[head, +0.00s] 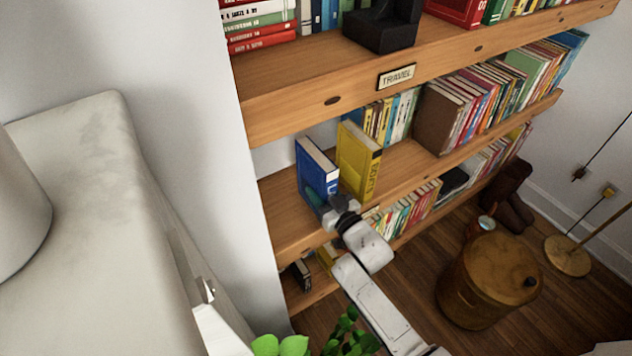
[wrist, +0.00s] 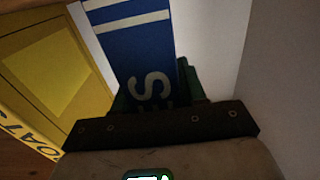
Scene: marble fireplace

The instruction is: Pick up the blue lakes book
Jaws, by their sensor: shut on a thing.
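The blue lakes book (head: 314,172) stands upright near the left end of the middle shelf in the head view. Its blue spine with white stripes and a white letter S fills the middle of the wrist view (wrist: 138,50). My gripper (head: 330,203) is at the spine's lower part, shut on the book. In the wrist view, the green finger pads of my gripper (wrist: 153,93) lie on both sides of the spine. The rest of the lettering is hidden behind my gripper.
A yellow book (head: 358,162) stands just right of the blue book, with a narrow gap between them. The wooden shelf above (head: 300,95) overhangs the books. A white wall (head: 190,130) is at left. A round wooden stool (head: 485,285) stands on the floor.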

